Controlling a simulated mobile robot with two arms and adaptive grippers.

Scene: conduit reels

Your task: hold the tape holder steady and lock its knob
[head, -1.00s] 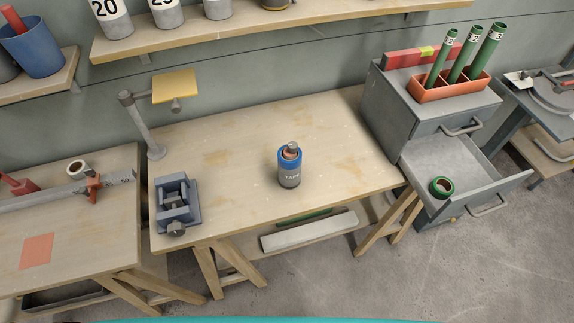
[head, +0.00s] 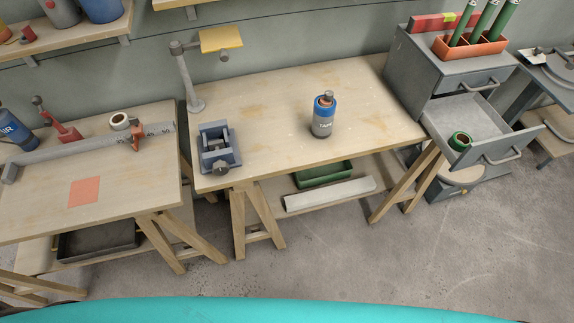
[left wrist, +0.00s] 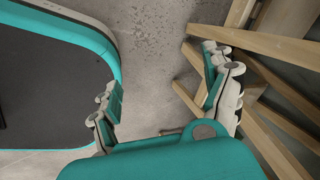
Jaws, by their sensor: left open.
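A blue-grey bracket (head: 235,157) with two upright sides stands at the front left corner of the wooden table (head: 270,110); it looks like the tape holder. A dark round knob (head: 221,169) sits on its front side, near the table edge. Whether the knob is locked cannot be told. The space between the uprights holds no roll that I can make out. My left gripper (left wrist: 161,70) shows in the left wrist view, open and empty, over the floor beside wooden trestle legs. The holder is not in that view. Neither gripper shows in the head view.
A blue and grey can (head: 322,123) stands mid-table. A post with a yellow plate (head: 221,39) rises behind the holder. A left table (head: 130,185) carries a long rule (head: 90,150). An open drawer (head: 480,112) at right holds a green roll (head: 460,141).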

